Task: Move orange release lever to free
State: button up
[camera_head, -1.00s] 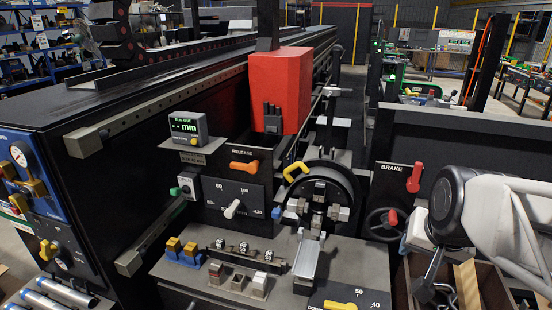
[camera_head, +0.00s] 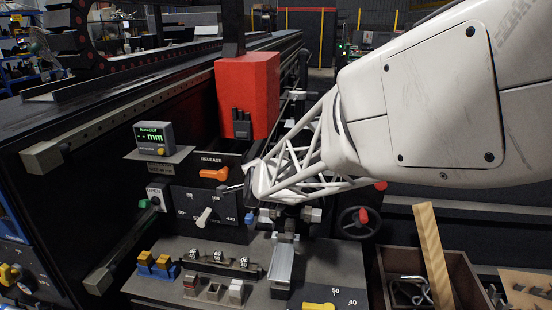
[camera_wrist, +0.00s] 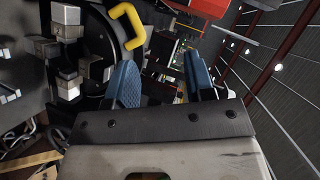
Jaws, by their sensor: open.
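The orange release lever (camera_head: 214,173) lies roughly level on the dark panel under the RELEASE label, left of my gripper. My gripper (camera_head: 236,187) is just right of and slightly below the lever in the head view, partly hidden by my white arm. In the wrist view my gripper (camera_wrist: 163,82) shows two blue fingers spread apart with nothing between them. I cannot make out the orange lever in the wrist view.
The red block (camera_head: 247,95) stands above and behind the lever. A white-handled knob (camera_head: 204,217) and a green digital readout (camera_head: 154,139) are nearby. A yellow handle (camera_wrist: 130,25) on the chuck is close to one finger. A wooden plank (camera_head: 434,258) leans in a bin.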

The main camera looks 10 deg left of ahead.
aim_at(208, 176)
jog(key=a+f+m+t, duration=0.1)
jog(key=a+f+m, duration=0.1)
jog(key=a, duration=0.5)
jog(key=a+f+m+t+y, duration=0.1)
jog(key=a+f, duration=0.3)
jog(key=a, duration=0.4)
jog(key=shift+w+a+f+m+t, duration=0.3)
jog(key=shift+m+t, duration=0.5)
jog(key=shift+w, duration=0.15)
jog(key=shift+x, duration=3.75)
grip_shut()
